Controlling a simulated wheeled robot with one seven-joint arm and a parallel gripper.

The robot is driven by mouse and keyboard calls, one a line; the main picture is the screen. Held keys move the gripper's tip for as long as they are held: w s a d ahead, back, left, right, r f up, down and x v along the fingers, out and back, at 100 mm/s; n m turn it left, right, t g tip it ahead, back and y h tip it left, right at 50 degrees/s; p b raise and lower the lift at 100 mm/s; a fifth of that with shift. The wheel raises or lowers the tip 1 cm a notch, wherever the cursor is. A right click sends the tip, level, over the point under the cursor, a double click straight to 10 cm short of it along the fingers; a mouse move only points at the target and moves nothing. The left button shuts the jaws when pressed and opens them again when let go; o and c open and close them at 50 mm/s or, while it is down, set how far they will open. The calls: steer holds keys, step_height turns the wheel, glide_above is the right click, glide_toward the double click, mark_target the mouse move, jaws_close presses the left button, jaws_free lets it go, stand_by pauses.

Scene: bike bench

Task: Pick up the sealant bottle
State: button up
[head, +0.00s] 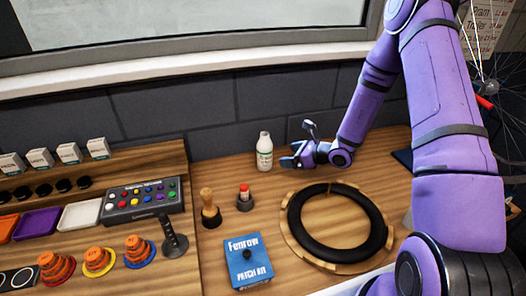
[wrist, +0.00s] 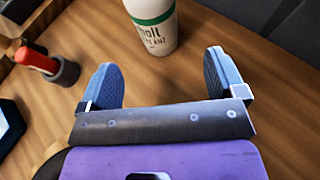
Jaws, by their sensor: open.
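The sealant bottle (head: 264,151) is white with a green band and a white cap, and stands upright on the wooden bench near the back wall. In the wrist view its lower part (wrist: 154,25) shows at the top, just beyond my fingertips, with its upper part cut off by the frame. My gripper (head: 294,155) is just right of the bottle in the head view. In the wrist view my gripper (wrist: 160,75) has its two blue fingers wide apart with only bench between them. The bottle is slightly left of centre in line with the gap.
A red-topped item in a dark holder (head: 244,197) stands nearby; it also shows in the wrist view (wrist: 45,65). A wooden-handled tool (head: 209,207), blue patch kit box (head: 248,262) and black tire (head: 294,222) sit nearer. Trays and a button panel (head: 142,199) lie left.

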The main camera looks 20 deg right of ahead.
mark_target(266, 156)
steer(key=x, duration=1)
steer(key=shift+a, duration=0.25)
steer(key=c, duration=1.1)
